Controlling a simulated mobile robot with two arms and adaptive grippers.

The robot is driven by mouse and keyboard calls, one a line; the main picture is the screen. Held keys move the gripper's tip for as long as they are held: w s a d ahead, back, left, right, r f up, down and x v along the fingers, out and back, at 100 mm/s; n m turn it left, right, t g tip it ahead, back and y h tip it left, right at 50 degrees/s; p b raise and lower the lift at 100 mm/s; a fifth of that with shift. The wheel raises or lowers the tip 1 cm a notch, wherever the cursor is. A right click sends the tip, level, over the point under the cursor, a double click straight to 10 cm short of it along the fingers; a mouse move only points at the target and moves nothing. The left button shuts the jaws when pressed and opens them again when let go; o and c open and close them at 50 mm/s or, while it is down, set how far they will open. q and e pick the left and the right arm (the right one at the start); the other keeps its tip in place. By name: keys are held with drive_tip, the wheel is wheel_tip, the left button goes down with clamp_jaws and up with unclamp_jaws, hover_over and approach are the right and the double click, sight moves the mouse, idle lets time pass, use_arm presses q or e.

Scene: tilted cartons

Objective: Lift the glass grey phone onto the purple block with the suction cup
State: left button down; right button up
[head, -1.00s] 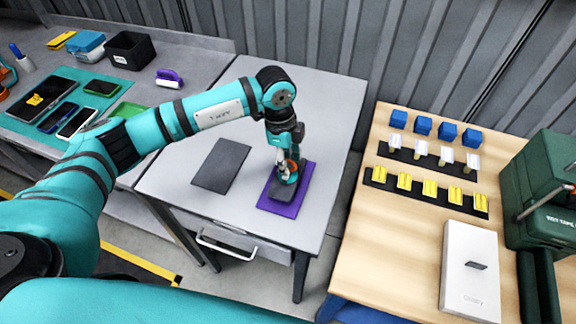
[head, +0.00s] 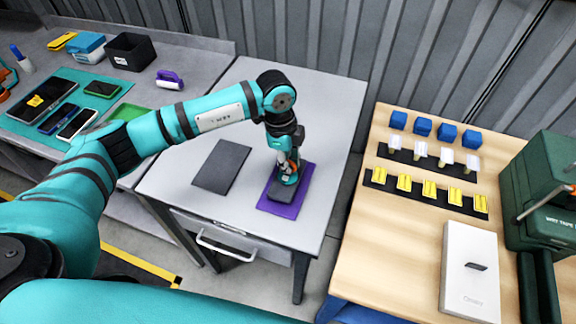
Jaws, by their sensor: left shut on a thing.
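The grey phone (head: 281,194) lies flat over the purple block (head: 301,189), with purple showing around it. I cannot tell whether it touches the block. My left gripper (head: 288,167) points down at the phone's upper end. It is shut on the suction cup (head: 289,179), a small teal and orange piece whose lower end appears to meet the phone. The gripper hides part of the phone and the cup. My right gripper is not in view.
A dark grey flat pad (head: 221,167) lies bare left of the block on the grey table (head: 190,203). The left bench holds several phones on a green mat (head: 105,72) and a black bin (head: 131,51). A wooden table (head: 385,254) at right holds blue cubes, yellow pieces and a white box (head: 470,270).

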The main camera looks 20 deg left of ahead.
use_arm(q)
drive_tip(key=shift+r+b, duration=0.3)
drive_tip(key=shift+r, duration=0.1)
drive_tip(key=shift+s+a+r+b, duration=0.1)
drive_tip(key=shift+s+r+b, duration=0.1)
drive_tip(key=shift+r+b, duration=0.35)
drive_tip(key=shift+s+r+b, duration=0.2)
drive_tip(key=shift+r+b, duration=0.1)
drive_tip(key=shift+r, duration=0.35)
drive_tip(key=s+a+r+b, duration=0.15)
drive_tip(key=s+b, duration=0.25)
drive_tip(key=s, duration=1)
wheel_tip(320, 180, up, 7)
drive_tip(key=s+p, duration=0.1)
drive_tip(key=p, duration=0.3)
drive_tip(key=shift+r+p, duration=0.15)
drive_tip(key=shift+p, duration=0.25)
